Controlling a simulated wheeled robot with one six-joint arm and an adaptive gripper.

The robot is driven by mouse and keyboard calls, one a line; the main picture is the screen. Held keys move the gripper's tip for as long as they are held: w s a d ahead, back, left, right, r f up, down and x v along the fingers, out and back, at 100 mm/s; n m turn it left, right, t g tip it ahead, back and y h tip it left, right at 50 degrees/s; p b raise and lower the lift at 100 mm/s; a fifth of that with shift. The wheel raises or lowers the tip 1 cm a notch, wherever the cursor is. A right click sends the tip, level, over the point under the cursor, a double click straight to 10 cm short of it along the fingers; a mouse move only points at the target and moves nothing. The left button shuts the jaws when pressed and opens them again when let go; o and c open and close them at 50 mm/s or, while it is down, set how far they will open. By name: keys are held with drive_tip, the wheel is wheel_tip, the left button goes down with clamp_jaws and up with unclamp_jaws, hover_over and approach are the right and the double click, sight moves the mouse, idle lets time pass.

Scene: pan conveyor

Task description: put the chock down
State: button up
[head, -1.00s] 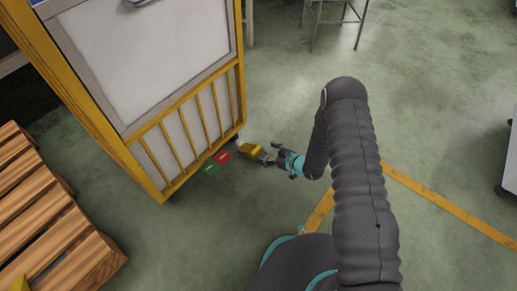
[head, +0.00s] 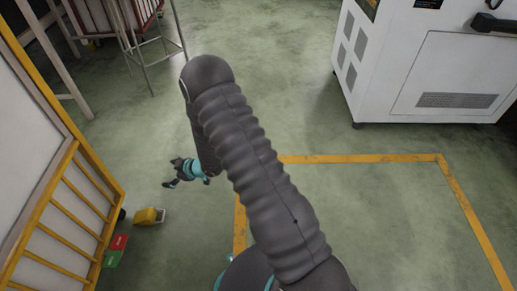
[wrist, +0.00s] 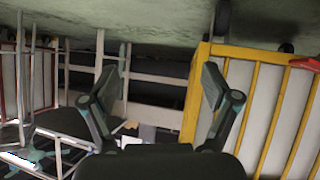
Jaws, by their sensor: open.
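The yellow chock (head: 149,217) rests on the floor in the head view, just right of the yellow-framed cart. My gripper (head: 168,184) is above and to the right of the chock in that view, clear of it. In the wrist view my gripper (wrist: 160,90) has its two fingers spread wide with nothing between them. The chock cannot be made out for certain in the wrist view.
A white machine (head: 440,60) stands at the upper right. Yellow floor tape (head: 360,158) crosses open floor.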

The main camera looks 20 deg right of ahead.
drive_tip(key=w+d+r+m+t+h, duration=0.15)
drive_tip(key=d+r, duration=0.25)
drive_tip(key=r, duration=0.4)
drive_tip(key=s+d+r+m+h, duration=0.1)
drive_tip(key=d+r+h, duration=0.2)
drive_tip(key=d+r, duration=0.3)
drive_tip(key=w+d+r+m+t+h, duration=0.1)
drive_tip(key=d+r+m+h, duration=0.15)
drive_tip(key=r, duration=0.65)
drive_tip(key=s+d+r+m+g+h, duration=0.1)
drive_tip(key=s+d+r+m+h, duration=0.15)
drive_tip(key=s+d+r, duration=0.7)
drive_tip(key=s+r+m+g, duration=0.1)
drive_tip(key=s+r, duration=0.3)
drive_tip(key=s, duration=0.9)
drive_tip(key=s+r+m+g, duration=0.2)
drive_tip(key=s+r+m, duration=0.2)
drive_tip(key=s, duration=0.9)
